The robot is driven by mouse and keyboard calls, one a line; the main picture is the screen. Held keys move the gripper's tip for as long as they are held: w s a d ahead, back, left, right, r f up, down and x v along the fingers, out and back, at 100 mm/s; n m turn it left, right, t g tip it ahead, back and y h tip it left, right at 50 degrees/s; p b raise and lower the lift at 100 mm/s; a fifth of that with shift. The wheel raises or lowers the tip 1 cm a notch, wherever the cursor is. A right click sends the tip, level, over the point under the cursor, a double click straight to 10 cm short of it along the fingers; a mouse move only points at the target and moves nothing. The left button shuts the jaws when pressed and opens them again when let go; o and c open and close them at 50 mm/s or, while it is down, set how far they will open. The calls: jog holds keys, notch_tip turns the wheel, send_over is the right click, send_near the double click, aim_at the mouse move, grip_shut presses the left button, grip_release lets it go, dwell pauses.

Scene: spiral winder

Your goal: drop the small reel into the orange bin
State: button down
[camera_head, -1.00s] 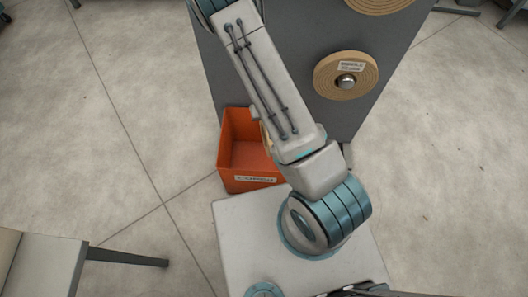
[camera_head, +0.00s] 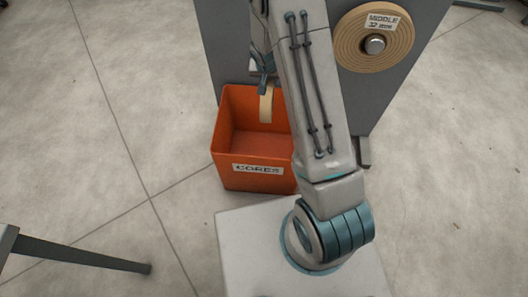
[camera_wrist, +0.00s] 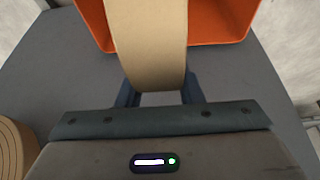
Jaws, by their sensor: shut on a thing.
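The small reel (camera_head: 266,104) is a tan ring, seen edge-on in the head view, hanging over the back part of the orange bin. My gripper (camera_head: 263,86) is shut on it and holds it from above. In the wrist view the reel (camera_wrist: 150,45) fills the space between my fingers (camera_wrist: 158,92). The orange bin (camera_head: 262,182) is an open box on the floor with a "CORES" label on its front; what shows of its inside is empty. Its orange wall also shows beyond the reel in the wrist view (camera_wrist: 225,22). My arm hides the bin's right side.
A grey machine panel (camera_head: 225,50) stands right behind the bin. A larger tan reel (camera_head: 350,45) labelled "MIDDLE" sits on a spindle at right. A dark table or stool leg (camera_head: 80,258) is at lower left. The floor left of the bin is clear.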

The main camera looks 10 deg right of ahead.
jog(key=w+f+b, duration=0.1)
jog(key=b, duration=0.1)
jog(key=w+f+b, duration=0.1)
jog(key=b, duration=0.2)
jog(key=shift+d+f+m, duration=0.2)
jog(key=shift+d+m, duration=0.1)
jog(key=shift+m, duration=0.1)
jog(key=shift+w+d+b, duration=0.1)
jog(key=shift+w+b, duration=0.2)
jog(key=shift+b, duration=0.75)
jog(key=shift+f+b, duration=1.75)
jog(key=shift+f, duration=1.1)
jog(key=c, duration=0.9)
grip_release()
jog(key=p+v, duration=0.4)
jog(key=v, duration=0.9)
jog(key=shift+a+r, duration=0.2)
jog(key=shift+r, duration=0.25)
